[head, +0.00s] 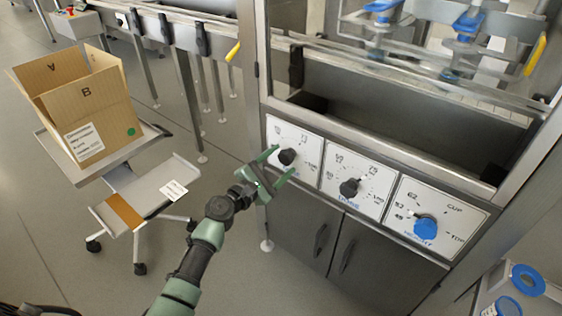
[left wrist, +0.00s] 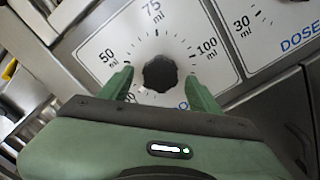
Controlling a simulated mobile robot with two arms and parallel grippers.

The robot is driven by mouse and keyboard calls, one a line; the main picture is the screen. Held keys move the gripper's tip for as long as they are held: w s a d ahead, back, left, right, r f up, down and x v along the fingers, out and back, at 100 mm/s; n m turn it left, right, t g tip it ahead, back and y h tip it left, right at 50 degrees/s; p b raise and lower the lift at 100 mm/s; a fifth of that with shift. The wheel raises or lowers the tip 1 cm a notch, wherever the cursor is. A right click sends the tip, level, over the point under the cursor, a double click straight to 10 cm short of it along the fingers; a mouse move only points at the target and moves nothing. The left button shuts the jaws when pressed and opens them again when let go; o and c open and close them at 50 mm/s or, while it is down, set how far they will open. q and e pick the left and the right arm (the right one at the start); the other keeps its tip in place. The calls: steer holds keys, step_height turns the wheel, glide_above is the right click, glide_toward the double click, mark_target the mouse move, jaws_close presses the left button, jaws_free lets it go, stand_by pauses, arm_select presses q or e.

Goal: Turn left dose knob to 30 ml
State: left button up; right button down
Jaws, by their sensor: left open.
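The left dose knob (head: 287,157) is black and sits on the left white dial panel of the machine. In the left wrist view the knob (left wrist: 160,73) lies between my fingertips, among marks for 50, 75 and 100 ml. A lower-left label is partly hidden by a finger. I cannot tell where the knob points. My left gripper (head: 279,163) is open in front of this panel, its green fingers (left wrist: 160,82) on either side of the knob with gaps showing. I cannot tell how far the tips are from the panel. My right gripper is not in view.
A second black dose knob (head: 349,188) and a blue knob (head: 425,227) sit on panels to the right. Grey cabinet doors (head: 352,250) are below. A cardboard box (head: 88,110) stands on a wheeled cart at left. The floor between cart and machine is open.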

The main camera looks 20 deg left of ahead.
arm_select(q)
steer(key=v, duration=0.7)
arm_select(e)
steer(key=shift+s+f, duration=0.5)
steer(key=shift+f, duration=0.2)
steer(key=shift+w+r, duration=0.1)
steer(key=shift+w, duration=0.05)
